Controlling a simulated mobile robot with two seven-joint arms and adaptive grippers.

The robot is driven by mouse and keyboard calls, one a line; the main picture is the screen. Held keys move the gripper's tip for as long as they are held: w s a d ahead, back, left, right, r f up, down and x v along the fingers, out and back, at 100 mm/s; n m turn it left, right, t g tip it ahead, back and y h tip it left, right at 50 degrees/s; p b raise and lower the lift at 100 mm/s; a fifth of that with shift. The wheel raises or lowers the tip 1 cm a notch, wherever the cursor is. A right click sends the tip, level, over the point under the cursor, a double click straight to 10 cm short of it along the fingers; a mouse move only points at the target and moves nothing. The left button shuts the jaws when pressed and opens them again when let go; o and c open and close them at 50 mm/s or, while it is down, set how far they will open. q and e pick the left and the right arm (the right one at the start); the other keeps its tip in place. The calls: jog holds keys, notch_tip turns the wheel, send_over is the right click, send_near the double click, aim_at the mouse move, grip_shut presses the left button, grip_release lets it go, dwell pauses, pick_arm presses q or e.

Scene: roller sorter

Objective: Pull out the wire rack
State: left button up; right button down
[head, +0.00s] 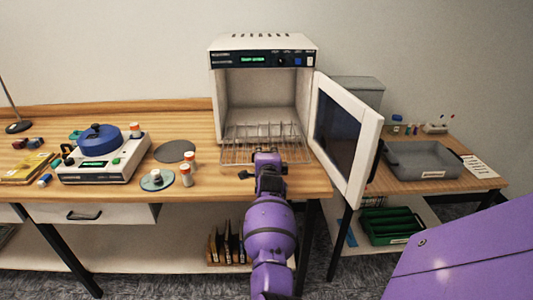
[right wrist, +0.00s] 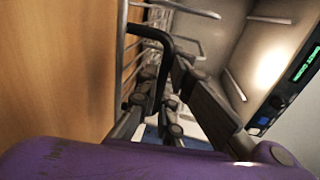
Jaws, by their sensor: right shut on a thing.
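The wire rack (head: 240,152) sticks partly out of the open white drying oven (head: 262,54), over the front of the bench. It carries upright wire dividers. My right gripper (head: 268,158) is at the rack's front edge and shut on it, hiding the middle of that edge. In the right wrist view the rack's metal bars (right wrist: 121,60) run beside and between the dark fingers of the gripper (right wrist: 155,95). The exact contact is partly hidden there. The oven door (head: 368,150) stands wide open to the right. My left gripper is not in view.
A centrifuge (head: 100,155) with a blue lid, several small orange-and-white bottles (head: 186,178) and a grey disc (head: 174,151) stand on the bench left of the rack. A grey tray (head: 425,160) is on the right table. The open door limits room on the right.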

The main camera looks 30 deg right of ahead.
jog(key=c, duration=1.9)
grip_release()
jog(key=v, duration=1.2)
